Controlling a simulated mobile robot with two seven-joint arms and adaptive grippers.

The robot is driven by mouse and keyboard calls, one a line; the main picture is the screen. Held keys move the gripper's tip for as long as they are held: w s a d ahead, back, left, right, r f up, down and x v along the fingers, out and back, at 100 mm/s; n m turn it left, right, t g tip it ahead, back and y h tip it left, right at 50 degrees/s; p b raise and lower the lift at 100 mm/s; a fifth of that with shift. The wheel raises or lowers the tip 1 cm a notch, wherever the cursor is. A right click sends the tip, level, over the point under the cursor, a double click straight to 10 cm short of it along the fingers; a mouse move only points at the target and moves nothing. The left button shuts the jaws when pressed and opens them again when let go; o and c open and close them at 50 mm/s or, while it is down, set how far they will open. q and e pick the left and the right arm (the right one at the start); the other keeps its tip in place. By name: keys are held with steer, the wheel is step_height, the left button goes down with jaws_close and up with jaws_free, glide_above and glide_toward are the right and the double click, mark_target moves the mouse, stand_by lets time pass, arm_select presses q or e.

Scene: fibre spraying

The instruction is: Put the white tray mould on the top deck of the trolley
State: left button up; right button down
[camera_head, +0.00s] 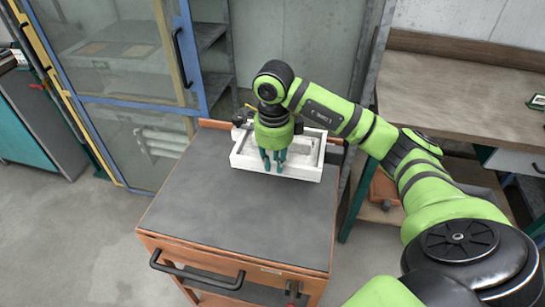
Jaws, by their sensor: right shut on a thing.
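The white tray mould (303,172) is a shallow rectangular box with an open top, level, at the far end of the trolley. The trolley's top deck (240,220) is dark grey with an orange-brown rim. My right gripper (272,165) reaches down over the mould's near wall, toward its left half, and is shut on it. The gripper and wrist hide part of the mould's left side. I cannot tell whether its underside touches the deck. My left gripper is not in view.
The near and middle deck is bare. The trolley has a black handle (196,272) in front. A glass-doored cabinet with a blue frame (130,101) stands behind on the left.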

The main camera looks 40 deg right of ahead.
steer(key=a+f, duration=0.1)
steer(key=a, duration=0.1)
steer(key=a+f+p, duration=0.1)
steer(key=a+f, duration=0.1)
steer(key=a, duration=0.1)
steer(key=a+f+p, duration=0.1)
steer(key=a, duration=0.2)
steer(key=shift+s+a+f, duration=0.25)
steer(key=shift+s+f, duration=0.1)
steer(key=shift+s, duration=0.05)
steer(key=shift+f+p, duration=0.85)
steer(key=shift+f, duration=1.2)
steer(key=c, duration=1.3)
jaws_free()
steer(key=shift+s+f, duration=0.15)
steer(key=shift+o, duration=0.7)
steer(key=shift+r, duration=0.2)
step_height(320, 180, up, 12)
steer(key=b, duration=0.2)
steer(key=shift+s+a, duration=0.2)
steer(key=shift+f, duration=0.15)
